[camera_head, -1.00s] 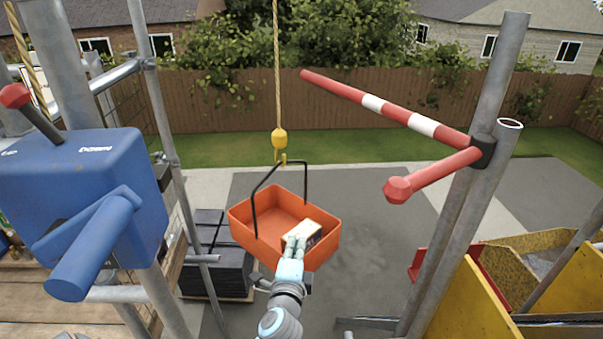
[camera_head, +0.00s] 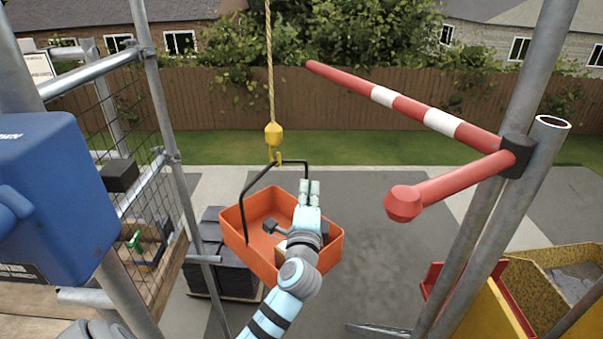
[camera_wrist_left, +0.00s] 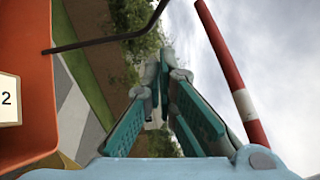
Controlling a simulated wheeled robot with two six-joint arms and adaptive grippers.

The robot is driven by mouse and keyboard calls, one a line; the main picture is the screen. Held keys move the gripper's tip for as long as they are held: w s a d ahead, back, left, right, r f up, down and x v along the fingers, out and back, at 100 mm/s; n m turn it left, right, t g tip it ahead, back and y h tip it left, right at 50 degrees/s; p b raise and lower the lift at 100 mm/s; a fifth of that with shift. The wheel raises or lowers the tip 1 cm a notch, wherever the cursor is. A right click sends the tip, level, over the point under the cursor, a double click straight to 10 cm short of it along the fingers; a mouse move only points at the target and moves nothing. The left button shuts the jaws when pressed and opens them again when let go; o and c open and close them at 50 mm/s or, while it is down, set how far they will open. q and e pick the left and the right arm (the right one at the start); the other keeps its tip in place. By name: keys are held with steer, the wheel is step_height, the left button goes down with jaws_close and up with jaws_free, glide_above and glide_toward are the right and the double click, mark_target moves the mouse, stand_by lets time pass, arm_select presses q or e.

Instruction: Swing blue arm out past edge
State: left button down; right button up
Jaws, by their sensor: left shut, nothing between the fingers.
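The blue box (camera_head: 45,195) of the hoist fills the left edge of the head view, cut off by the frame. No separate blue arm is clearly visible. An orange tray (camera_head: 233,228) hangs by a black handle from a yellow hook (camera_head: 274,135) on a rope, over the grey paving. My left gripper (camera_head: 309,188) is shut and empty, in front of the tray's right part in the picture. My left forearm hides part of the tray and most of a pale box in it. The wrist view shows the closed fingers (camera_wrist_left: 160,78) beside the orange tray (camera_wrist_left: 25,60). My right gripper is not in view.
A red-and-white bar (camera_head: 400,103) and a red knobbed handle (camera_head: 435,188) are fixed to a scaffold pole at right. Grey scaffold poles (camera_head: 165,110) stand at left. A dark stack (camera_head: 205,270) sits below the tray. A yellow skip (camera_head: 535,265) stands at lower right.

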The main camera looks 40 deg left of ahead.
arm_select(q)
steer(key=w+a+r+b, duration=0.1)
steer(key=w+a, duration=0.3)
steer(key=a, duration=0.2)
steer(key=shift+w, duration=0.2)
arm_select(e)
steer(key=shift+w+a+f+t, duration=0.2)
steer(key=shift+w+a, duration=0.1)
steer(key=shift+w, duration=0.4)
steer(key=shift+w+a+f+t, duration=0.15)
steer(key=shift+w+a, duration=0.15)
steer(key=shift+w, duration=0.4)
